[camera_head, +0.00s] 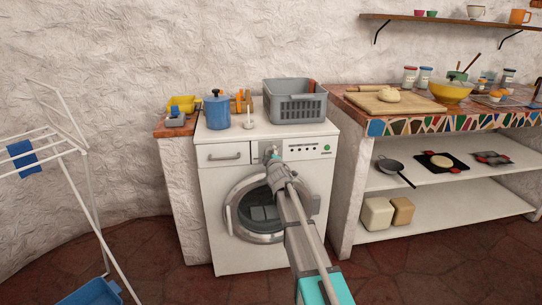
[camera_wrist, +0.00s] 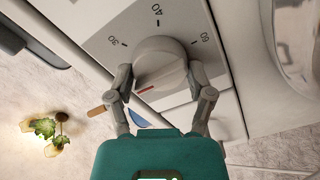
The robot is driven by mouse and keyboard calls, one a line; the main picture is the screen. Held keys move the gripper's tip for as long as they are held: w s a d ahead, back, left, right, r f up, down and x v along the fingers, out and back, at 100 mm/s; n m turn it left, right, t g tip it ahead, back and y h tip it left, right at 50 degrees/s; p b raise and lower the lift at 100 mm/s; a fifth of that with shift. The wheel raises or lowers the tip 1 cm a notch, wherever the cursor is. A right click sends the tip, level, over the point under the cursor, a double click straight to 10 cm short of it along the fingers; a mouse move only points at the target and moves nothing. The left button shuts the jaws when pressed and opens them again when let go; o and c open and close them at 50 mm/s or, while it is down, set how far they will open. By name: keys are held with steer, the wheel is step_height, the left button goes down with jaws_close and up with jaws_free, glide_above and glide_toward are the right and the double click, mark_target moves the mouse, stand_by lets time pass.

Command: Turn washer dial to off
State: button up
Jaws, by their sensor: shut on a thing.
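The white washer (camera_head: 215,180) stands against the wall, with its round door (camera_head: 230,208) closed. My gripper (camera_head: 272,158) reaches its front panel and covers much of the dial in the head view. In the wrist view the round grey dial (camera_wrist: 162,58) sits between the two fingers of my gripper (camera_wrist: 160,80), which are shut on its sides. A red mark (camera_wrist: 146,89) shows on the dial's raised grip, at the lower left in the picture. Printed 30, 40 and 60 marks show around the dial. No off label is readable.
A grey basket (camera_head: 295,108), a blue pot (camera_head: 217,112) and a candle (camera_head: 249,122) stand on the washer. A drying rack (camera_head: 85,180) is at left. A mosaic-edged counter (camera_head: 440,122) with shelves is at right. The floor (camera_head: 390,280) in front is clear.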

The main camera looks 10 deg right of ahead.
steer(key=o, duration=1.1)
steer(key=shift+w, duration=0.1)
steer(key=shift+s, duration=0.2)
steer(key=s, duration=1.1)
steer(key=shift+s, duration=0.4)
steer(key=shift+d, duration=0.1)
